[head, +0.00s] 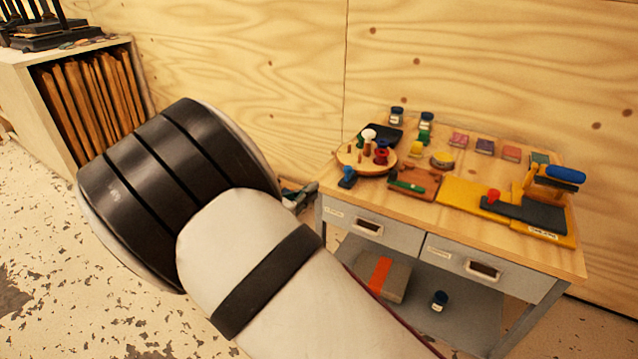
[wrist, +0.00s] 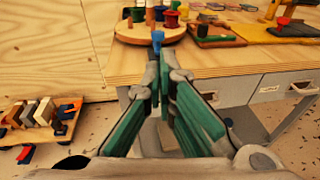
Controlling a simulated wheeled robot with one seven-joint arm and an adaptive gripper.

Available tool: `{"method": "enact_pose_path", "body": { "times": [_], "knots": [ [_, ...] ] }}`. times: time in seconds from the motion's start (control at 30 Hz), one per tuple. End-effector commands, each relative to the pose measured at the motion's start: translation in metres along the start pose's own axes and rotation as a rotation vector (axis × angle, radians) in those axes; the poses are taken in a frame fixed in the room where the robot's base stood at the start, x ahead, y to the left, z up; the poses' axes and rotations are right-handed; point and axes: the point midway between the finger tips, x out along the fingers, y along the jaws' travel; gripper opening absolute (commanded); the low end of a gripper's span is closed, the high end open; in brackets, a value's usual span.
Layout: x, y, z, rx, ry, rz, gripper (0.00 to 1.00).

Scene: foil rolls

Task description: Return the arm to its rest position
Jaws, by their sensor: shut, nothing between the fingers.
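My arm crosses the head view, with a large white and black joint on the left. My gripper (head: 301,195) shows only in part beyond the arm, just left of the workbench (head: 330,208). In the wrist view my gripper (wrist: 164,72) has its green-padded fingers converging at the tips, shut and empty. The tips appear in front of the bench's near edge, just below a small blue item (wrist: 157,38) in the picture. I cannot tell the exact gap to the bench.
The bench top holds a round wooden board (head: 350,158) with spools, a yellow mat (head: 458,193), a blue-handled tool (head: 565,174) and several small jars and boxes. A shelf with upright boards (head: 92,95) stands at left. A wooden rack (wrist: 40,125) shows low left. Speckled floor lies open at left.

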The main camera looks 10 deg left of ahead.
Motion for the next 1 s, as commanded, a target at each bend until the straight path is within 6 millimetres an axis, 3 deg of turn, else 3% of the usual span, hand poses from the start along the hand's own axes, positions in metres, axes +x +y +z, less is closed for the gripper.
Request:
{"method": "enact_pose_path", "body": {
  "times": [0.53, 0.67, 0.77, 1.0],
  "knots": [
    [-0.006, 0.0, 0.0, 0.001, 0.0, -0.001, 0.0],
    [0.001, -0.011, 0.009, 0.035, 0.016, -0.036, 0.0],
    [0.015, -0.04, 0.029, 0.118, 0.055, -0.12, 0.0],
    [0.044, -0.159, 0.089, 0.45, 0.192, -0.451, 0.0]
  ]
}}
